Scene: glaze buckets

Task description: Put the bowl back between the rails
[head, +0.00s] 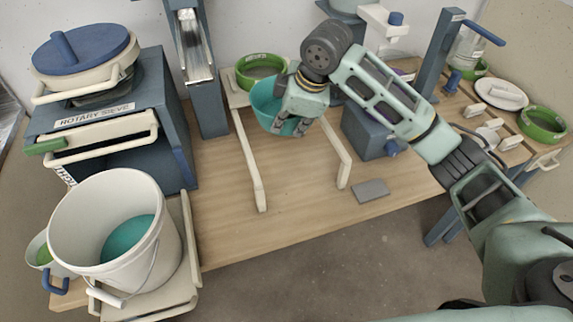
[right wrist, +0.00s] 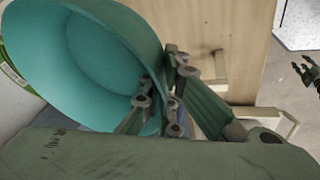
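The teal bowl (head: 266,104) is in my right gripper (head: 290,127), tilted, above the back part of the bench between the two cream rails. In the right wrist view the bowl (right wrist: 85,65) shows its inside, and the gripper's fingers (right wrist: 165,95) pinch its wall at the rim. The left rail (head: 249,165) and the right rail (head: 338,150) run toward the bench front with open wood between them. The far ends of the rails are partly hidden. My left gripper (right wrist: 305,74) shows small at the right edge of the right wrist view, its fingers apart, empty.
A green ring (head: 261,68) sits behind the bowl. A white bucket (head: 118,225) with teal glaze stands front left, beside the rotary sieve (head: 110,125). A blue box (head: 368,132) and a grey plate (head: 370,190) lie right of the rails. Another green ring (head: 542,123) is far right.

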